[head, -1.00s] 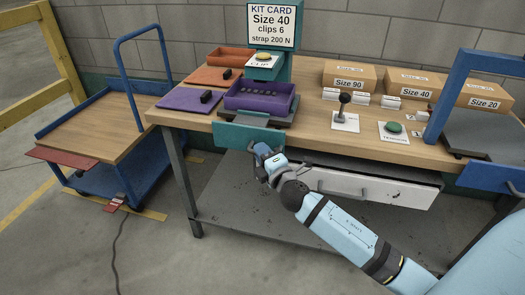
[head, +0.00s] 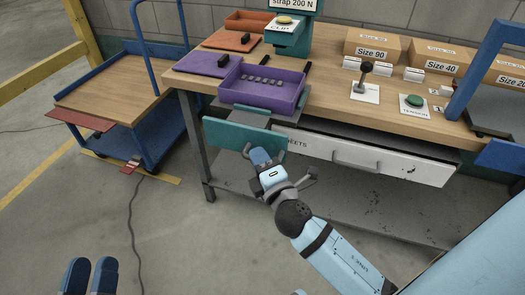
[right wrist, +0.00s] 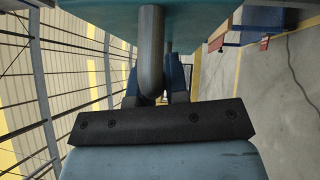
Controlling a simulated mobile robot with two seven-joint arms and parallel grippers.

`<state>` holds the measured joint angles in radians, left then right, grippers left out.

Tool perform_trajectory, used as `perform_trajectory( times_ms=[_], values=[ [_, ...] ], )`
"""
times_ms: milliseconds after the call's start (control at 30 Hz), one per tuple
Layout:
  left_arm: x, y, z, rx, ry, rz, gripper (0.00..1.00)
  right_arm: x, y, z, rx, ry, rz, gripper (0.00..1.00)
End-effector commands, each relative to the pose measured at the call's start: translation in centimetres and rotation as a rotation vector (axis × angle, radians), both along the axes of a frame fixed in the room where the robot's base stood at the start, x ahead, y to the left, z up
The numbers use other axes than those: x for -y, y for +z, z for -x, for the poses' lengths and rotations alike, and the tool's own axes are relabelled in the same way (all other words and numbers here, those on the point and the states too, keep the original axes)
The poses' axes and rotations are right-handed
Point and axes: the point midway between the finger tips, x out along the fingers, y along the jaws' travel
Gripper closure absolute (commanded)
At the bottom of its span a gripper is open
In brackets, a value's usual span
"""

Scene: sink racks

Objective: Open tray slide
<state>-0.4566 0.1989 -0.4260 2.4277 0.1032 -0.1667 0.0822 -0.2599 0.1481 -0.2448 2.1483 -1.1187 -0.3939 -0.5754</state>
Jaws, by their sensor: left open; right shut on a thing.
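The tray slide's teal front panel (head: 226,136) stands out from the front edge of the workbench. A purple tray (head: 290,104) with several small grey pieces sits behind and above it. My right gripper (head: 262,160) is at the front of the panel, shut on the slide's handle. In the right wrist view the grey bar handle (right wrist: 151,52) runs down between the fingers, under the teal panel (right wrist: 100,10). The fingertips are partly hidden behind the handle and the dark gripper plate. My left gripper (head: 89,277) is open and empty at the bottom left, over the floor.
A white drawer (head: 380,163) with a handle is right of the panel, under the benchtop. A black-knobbed lever (head: 364,75) and green button (head: 414,101) are on the bench. A blue cart (head: 110,93) stands left.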

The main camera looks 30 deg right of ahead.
Motion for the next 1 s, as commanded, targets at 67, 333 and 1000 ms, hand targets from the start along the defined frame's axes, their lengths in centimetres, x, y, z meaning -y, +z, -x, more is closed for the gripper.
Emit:
perform_trajectory(
  times_ms=[67, 333, 1000],
  values=[
    [-0.01, 0.06, -0.03, 0.001, 0.0, 0.0, 0.57, -0.15, -0.04, 0.12, 0.0, 0.001, 0.0, 1.0],
    [-0.1, 0.04, -0.02, 0.0, 0.002, -0.002, 0.57, -0.16, -0.03, 0.11, 0.0, 0.002, 0.0, 1.0],
    [-0.16, 0.0, 0.02, -0.001, 0.003, -0.002, 0.57, 0.1, -0.09, -0.2, 0.0, 0.002, 0.0, 0.6]
  ],
)
